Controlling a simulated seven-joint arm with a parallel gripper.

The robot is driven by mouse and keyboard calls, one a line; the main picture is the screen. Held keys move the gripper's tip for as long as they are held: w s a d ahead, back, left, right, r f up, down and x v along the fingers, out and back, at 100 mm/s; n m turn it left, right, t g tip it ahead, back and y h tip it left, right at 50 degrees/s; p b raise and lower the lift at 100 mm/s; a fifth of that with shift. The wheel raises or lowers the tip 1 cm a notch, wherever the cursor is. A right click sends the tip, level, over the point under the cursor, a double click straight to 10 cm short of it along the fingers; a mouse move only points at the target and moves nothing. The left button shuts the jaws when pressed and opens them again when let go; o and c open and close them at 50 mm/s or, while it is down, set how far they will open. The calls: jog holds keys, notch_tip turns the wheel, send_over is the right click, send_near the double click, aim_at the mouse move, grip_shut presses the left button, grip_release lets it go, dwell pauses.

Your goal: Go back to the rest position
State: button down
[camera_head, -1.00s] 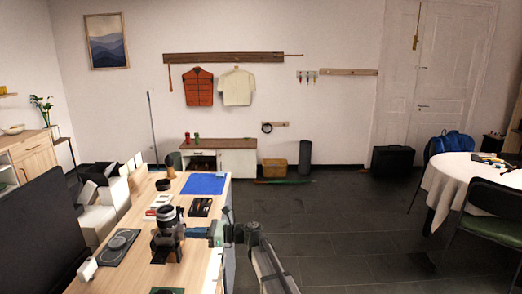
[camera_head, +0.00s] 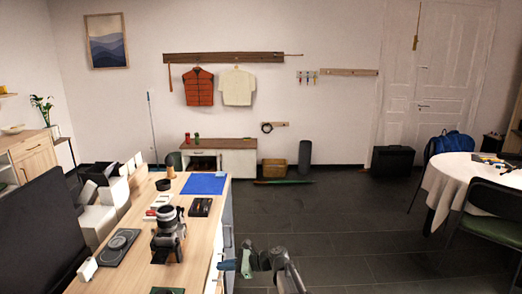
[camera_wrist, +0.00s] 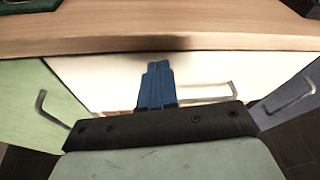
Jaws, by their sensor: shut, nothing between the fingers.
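My gripper (camera_head: 223,265) is off the right edge of the wooden table (camera_head: 140,225), low beside its side, in the head view. In the wrist view its two blue fingers (camera_wrist: 156,72) are together with nothing between them. They point at the pale front under the tabletop edge (camera_wrist: 160,30). A camera with a large lens (camera_head: 168,238) stands upright on the table on a dark plate, apart from the gripper.
Drawer or door handles (camera_wrist: 205,92) stick out near the fingers. A blue mat (camera_head: 204,184), a black tray (camera_head: 201,207) and a dark plate with a disc (camera_head: 118,246) lie on the table. Open dark floor (camera_head: 310,225) lies to the right.

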jog(key=s+d+f+n+g+h, duration=0.1)
jog(key=s+d+f+n+h, duration=0.1)
jog(key=s+d+f, duration=0.45)
jog(key=s+d+f+n+g+h, duration=0.1)
jog(key=s+d+f+n+h, duration=0.15)
jog(key=s+f, duration=0.7)
jog(key=s+d+f+n+g+h, duration=0.25)
jog(key=s+d+f, duration=0.25)
jog(key=f, duration=0.7)
jog(key=s+d+f+n+g+h, duration=0.1)
jog(key=s+d+f+n+h, duration=0.1)
jog(key=s+d, duration=0.3)
jog(key=s+d+f+n+g+h, duration=0.1)
jog(key=s+d+f+n+h, duration=0.2)
jog(key=s, duration=1.1)
jog(key=s+d+f+n+g+h, duration=0.2)
jog(key=s+d+f+n, duration=0.2)
jog(key=s+d, duration=0.4)
jog(key=shift+s+f+n, duration=0.3)
jog(key=shift+s+f, duration=0.35)
jog(key=shift+f, duration=0.05)
